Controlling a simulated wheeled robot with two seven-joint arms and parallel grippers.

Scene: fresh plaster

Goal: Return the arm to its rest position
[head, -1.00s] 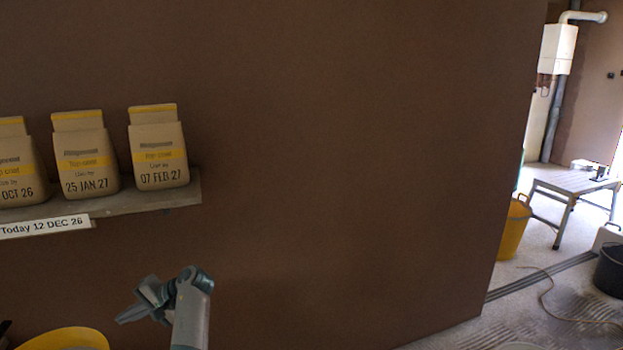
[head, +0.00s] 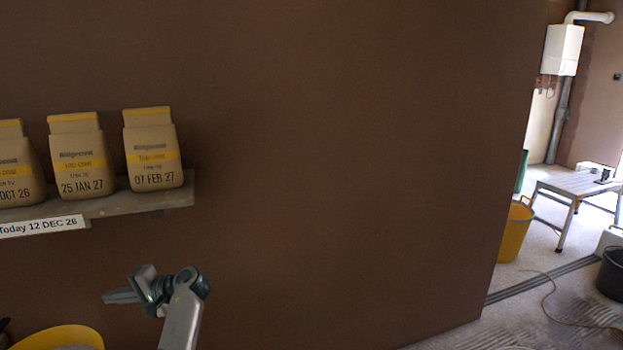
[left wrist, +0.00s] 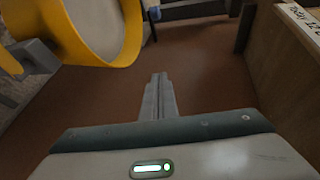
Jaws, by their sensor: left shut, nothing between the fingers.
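My left gripper (head: 122,297) is in the lower left of the head view, below the shelf and apart from it, its fingers pointing left. In the left wrist view its fingers (left wrist: 160,90) are together with nothing between them. My right gripper is in neither view.
A shelf (head: 140,202) on the brown wall holds paper bags, the rightmost (head: 152,150) dated 07 FEB 27. A yellow tub (head: 62,337) is at lower left, also in the wrist view (left wrist: 128,45). A doorway at right shows a yellow bucket (head: 515,235) and a trestle (head: 577,184).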

